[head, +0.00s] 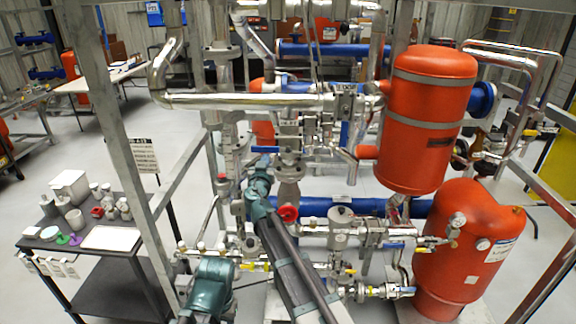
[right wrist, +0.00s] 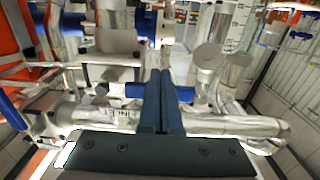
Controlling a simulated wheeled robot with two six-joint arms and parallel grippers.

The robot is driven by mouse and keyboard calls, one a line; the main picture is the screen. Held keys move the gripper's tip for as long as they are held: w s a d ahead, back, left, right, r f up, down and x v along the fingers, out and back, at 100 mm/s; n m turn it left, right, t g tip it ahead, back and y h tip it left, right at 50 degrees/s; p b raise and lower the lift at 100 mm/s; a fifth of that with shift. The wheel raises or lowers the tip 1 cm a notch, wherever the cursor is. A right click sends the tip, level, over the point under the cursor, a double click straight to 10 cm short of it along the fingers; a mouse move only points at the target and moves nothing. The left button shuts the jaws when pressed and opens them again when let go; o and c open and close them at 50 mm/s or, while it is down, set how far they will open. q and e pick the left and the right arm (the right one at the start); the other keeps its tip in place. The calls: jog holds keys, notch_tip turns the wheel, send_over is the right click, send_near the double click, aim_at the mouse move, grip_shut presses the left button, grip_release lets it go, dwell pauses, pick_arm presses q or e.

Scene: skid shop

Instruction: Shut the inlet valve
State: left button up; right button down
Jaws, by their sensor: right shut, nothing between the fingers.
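A valve with a blue lever handle (head: 264,149) sits on the metal pipework near the middle of the head view. In the right wrist view, a blue lever (right wrist: 146,90) lies sideways and passes behind my fingers. My right gripper (head: 262,162) is just below the blue handle in the head view. Its two dark fingers (right wrist: 165,74) are together and empty. I cannot tell whether they touch the lever. My left gripper is not in view.
A red handwheel (head: 288,213) is just right of my right forearm. Silver pipes (head: 240,101) and orange tanks (head: 428,120) crowd the skid. A grey frame post (head: 118,130) rises at the left. A dark cart (head: 72,245) with small items stands left of it.

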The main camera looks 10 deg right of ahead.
jog(key=shift+s+a+f+b, duration=0.2)
jog(key=shift+s+f+b, duration=0.15)
jog(key=shift+s+f, duration=0.1)
jog(key=shift+s+a+f+b, duration=0.2)
jog(key=shift+s+f+b, duration=0.15)
jog(key=shift+s+f, duration=0.1)
jog(key=shift+r, duration=0.1)
jog(key=v, duration=0.8)
